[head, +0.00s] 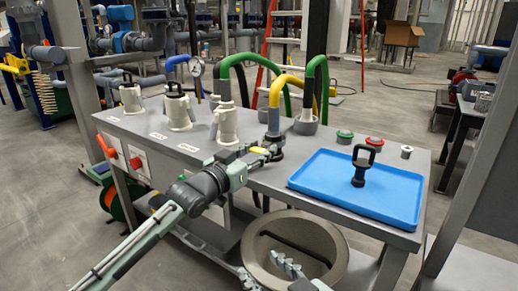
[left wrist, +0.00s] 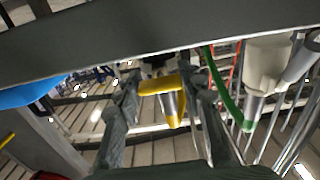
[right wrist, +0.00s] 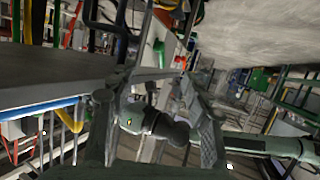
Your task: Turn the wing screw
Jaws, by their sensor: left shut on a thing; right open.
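My left gripper (head: 268,151) is at the front edge of the grey bench, by the dark fitting at the foot of the yellow hose (head: 276,98). It is shut on a small yellow part (left wrist: 162,87), seen between its fingers in the left wrist view, which looks like the wing screw. The fingers hide much of it, so its exact shape and angle cannot be told. My right gripper (head: 287,264) is low in front of the bench, before the round grey tub. It is open and empty; its spread fingers show in the right wrist view (right wrist: 150,85).
On the bench (head: 268,185), a blue tray (head: 315,183) holds a black-handled tool (head: 361,166). Green (head: 344,136) and red (head: 374,141) buttons are behind it. White valves (head: 228,124) and green hoses stand nearby. A round tub (head: 333,236) sits below the bench.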

